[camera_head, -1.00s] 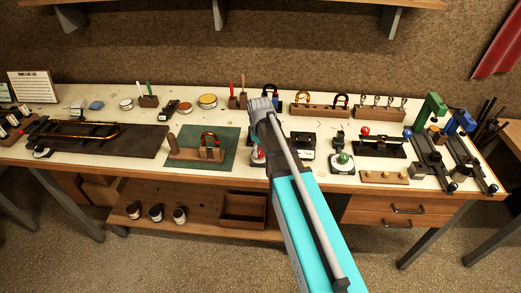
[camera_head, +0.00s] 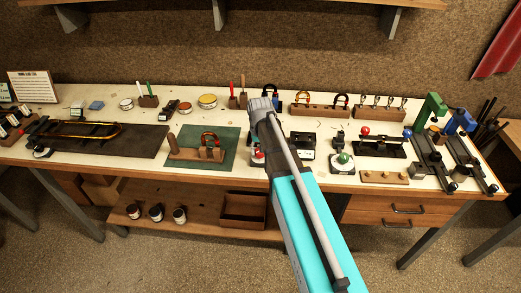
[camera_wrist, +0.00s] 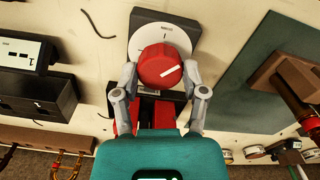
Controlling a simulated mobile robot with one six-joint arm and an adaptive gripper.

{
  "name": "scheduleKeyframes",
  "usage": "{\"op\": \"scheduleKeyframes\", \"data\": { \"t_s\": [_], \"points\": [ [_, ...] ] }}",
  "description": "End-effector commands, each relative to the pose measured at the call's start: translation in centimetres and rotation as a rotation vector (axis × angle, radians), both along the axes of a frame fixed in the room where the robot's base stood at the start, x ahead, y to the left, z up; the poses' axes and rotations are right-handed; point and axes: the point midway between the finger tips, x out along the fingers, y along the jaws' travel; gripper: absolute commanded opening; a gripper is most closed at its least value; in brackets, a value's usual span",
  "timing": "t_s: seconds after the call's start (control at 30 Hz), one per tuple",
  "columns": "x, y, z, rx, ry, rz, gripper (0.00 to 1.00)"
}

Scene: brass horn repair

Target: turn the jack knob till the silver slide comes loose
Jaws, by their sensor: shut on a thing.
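The red knob (camera_wrist: 160,66) with a white pointer line fills the middle of the wrist view, in front of a white dial plate (camera_wrist: 150,32) with dark marks. The white line slants up to the right. My gripper (camera_wrist: 160,74) has one finger on each side of the knob and is shut on it. Red and dark parts show between the fingers, below the knob. In the head view my arm hides most of this spot; only a bit of red and white (camera_head: 257,155) shows beside it. I cannot make out a silver slide at the knob.
A green mat (camera_head: 229,143) with a wooden block (camera_head: 192,154) and a copper-coloured U tube lies left of my arm. Dark boxes (camera_head: 303,146) and a green-knobbed dial (camera_head: 343,160) stand on the right. Wooden racks line the back of the bench.

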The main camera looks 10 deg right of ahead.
Motion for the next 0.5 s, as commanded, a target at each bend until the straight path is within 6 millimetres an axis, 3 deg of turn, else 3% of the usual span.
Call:
{"op": "scheduleKeyframes", "data": {
  "t_s": [0.5],
  "points": [
    [-0.07, -0.01, -0.02, 0.0, 0.001, -0.491, 0.08]
  ]
}}
